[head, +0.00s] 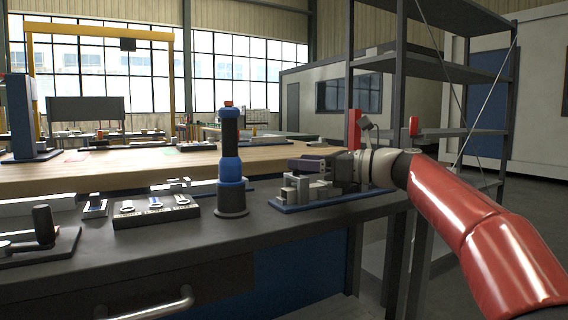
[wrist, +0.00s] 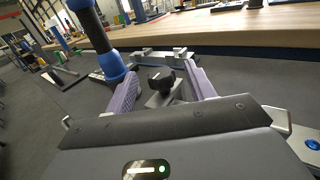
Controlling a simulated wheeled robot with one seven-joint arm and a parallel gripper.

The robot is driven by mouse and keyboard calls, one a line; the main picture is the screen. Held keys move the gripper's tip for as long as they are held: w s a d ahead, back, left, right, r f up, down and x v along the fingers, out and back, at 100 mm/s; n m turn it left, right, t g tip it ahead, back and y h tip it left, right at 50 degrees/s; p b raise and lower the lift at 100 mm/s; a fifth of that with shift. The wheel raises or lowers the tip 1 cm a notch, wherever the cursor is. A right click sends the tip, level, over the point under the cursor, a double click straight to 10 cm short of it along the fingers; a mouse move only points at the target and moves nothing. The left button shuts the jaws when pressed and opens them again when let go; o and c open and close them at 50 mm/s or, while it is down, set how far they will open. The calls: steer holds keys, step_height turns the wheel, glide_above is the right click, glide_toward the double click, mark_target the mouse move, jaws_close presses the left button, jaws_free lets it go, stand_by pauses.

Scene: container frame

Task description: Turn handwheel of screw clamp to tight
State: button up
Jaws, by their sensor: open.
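The screw clamp (head: 296,190) is a grey metal block assembly on a blue base plate at the bench's right end. In the wrist view its grey jaws (wrist: 158,54) stand at the back. Its black handwheel (wrist: 160,77) faces me in the wrist view. My gripper (wrist: 163,84) is open, with one purple finger on each side of the handwheel. Gaps show between the fingers and the handwheel, so it is not gripped. In the head view my gripper (head: 308,163) is above the clamp and hides part of it, including the handwheel.
A black and blue upright tool (head: 231,165) stands left of the clamp; it is close to the left finger in the wrist view (wrist: 98,40). A tray of small parts (head: 155,210) lies further left. A wooden worktop (head: 110,172) runs behind. Grey shelving (head: 440,70) rises at right.

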mark_target(288, 174)
steer(key=shift+x, duration=2.35)
steer(key=shift+c, duration=0.2)
steer(key=c, duration=0.9)
steer(key=shift+m+t, duration=0.3)
steer(key=shift+t, duration=0.2)
